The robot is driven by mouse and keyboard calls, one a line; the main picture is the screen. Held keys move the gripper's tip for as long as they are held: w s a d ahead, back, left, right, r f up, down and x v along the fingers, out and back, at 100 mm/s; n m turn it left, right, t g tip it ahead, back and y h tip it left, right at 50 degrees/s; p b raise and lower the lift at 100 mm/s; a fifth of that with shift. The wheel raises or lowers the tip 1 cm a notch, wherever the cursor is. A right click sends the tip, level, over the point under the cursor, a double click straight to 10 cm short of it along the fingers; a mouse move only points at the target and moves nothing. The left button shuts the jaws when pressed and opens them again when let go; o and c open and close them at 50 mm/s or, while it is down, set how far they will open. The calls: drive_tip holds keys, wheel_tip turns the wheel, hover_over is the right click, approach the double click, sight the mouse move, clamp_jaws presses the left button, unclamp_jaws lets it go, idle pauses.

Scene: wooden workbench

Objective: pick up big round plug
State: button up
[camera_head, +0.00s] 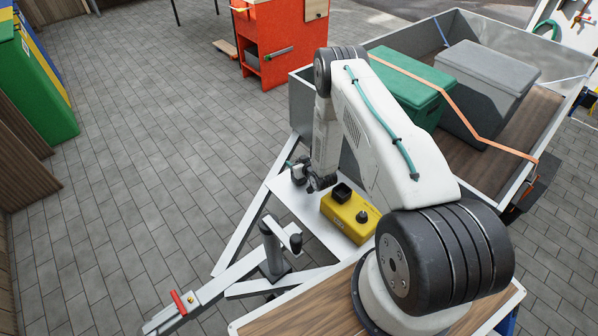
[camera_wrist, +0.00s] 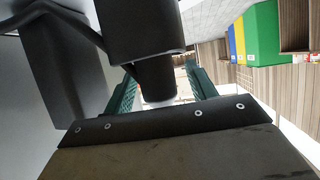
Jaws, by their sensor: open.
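A black round-bodied part (camera_wrist: 155,78), which looks like the big round plug, fills the upper middle of the wrist view. Its wide block narrows to a cylinder with a pale end, and a black cable runs off to the upper left. My gripper (camera_wrist: 162,88) is open, with one teal finger on either side of the cylinder in this view. I cannot tell whether they touch it. In the head view my gripper (camera_head: 291,165) is low over the white trailer drawbar plate, at the left of the yellow box. The plug cannot be made out clearly there.
The yellow box (camera_head: 337,222) carries a black square piece (camera_head: 342,193) and a black round knob (camera_head: 362,217). A dark upright post (camera_head: 273,250) stands on the drawbar. Behind is the trailer bed with a green box (camera_head: 412,92) and a grey box (camera_head: 488,75).

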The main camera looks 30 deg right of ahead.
drive_tip(key=shift+w+f, duration=0.1)
drive_tip(key=shift+w, duration=0.05)
drive_tip(key=c, duration=1.1)
